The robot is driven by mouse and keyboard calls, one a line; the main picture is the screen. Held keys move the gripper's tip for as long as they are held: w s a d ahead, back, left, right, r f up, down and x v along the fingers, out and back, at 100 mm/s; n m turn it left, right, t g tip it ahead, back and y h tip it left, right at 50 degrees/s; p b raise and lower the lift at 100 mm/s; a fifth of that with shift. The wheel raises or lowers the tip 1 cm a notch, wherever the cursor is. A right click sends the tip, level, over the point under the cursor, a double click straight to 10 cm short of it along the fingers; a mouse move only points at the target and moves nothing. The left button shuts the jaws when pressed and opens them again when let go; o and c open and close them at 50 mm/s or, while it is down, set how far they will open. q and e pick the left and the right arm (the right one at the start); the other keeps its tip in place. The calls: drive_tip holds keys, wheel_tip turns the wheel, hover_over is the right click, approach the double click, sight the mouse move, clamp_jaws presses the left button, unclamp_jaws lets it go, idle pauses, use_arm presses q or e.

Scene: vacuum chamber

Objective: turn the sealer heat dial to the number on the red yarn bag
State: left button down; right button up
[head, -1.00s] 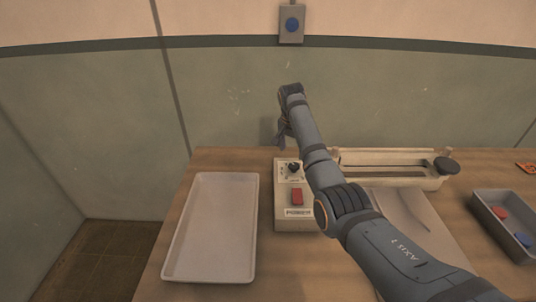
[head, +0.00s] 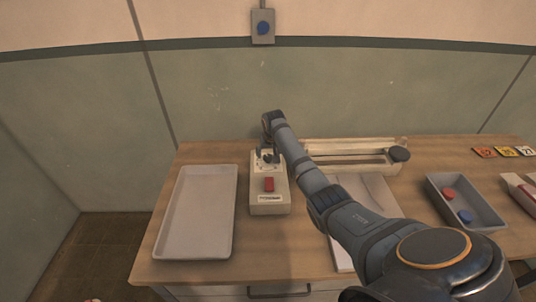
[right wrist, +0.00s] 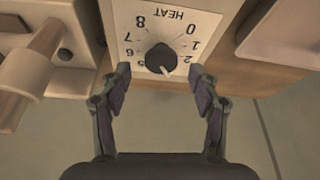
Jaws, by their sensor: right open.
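The sealer's control box (head: 269,190) stands on the table with a red power switch (head: 269,184). Its black heat dial (right wrist: 160,58) shows in the right wrist view, upside down, on a white HEAT scale. Its pale pointer aims down and slightly right in that view, past 2 on one side and 5 on the other; the numbers there are hidden. My right gripper (right wrist: 160,82) is open, its fingertips apart on either side of the dial's lower edge. In the head view the right gripper (head: 268,157) covers most of the dial. My left gripper is out of view.
A pale tray (head: 166,246) lies left of the box. The sealer bar (head: 345,158) stands behind my right arm. A grey bin (head: 485,220) holds red and blue discs. A partly cut-off pale and red item (head: 520,192) and small number cards (head: 508,151) lie far right.

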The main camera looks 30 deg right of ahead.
sight(268, 159)
drive_tip(key=shift+w+d+f, duration=0.1)
drive_tip(key=shift+w+f, duration=0.15)
drive_tip(key=shift+f, duration=0.3)
drive_tip(key=shift+w+f, duration=0.15)
drive_tip(key=shift+f, duration=0.25)
drive_tip(key=shift+w+f, duration=0.15)
drive_tip(key=shift+c, duration=1.2)
drive_tip(key=c, duration=0.9)
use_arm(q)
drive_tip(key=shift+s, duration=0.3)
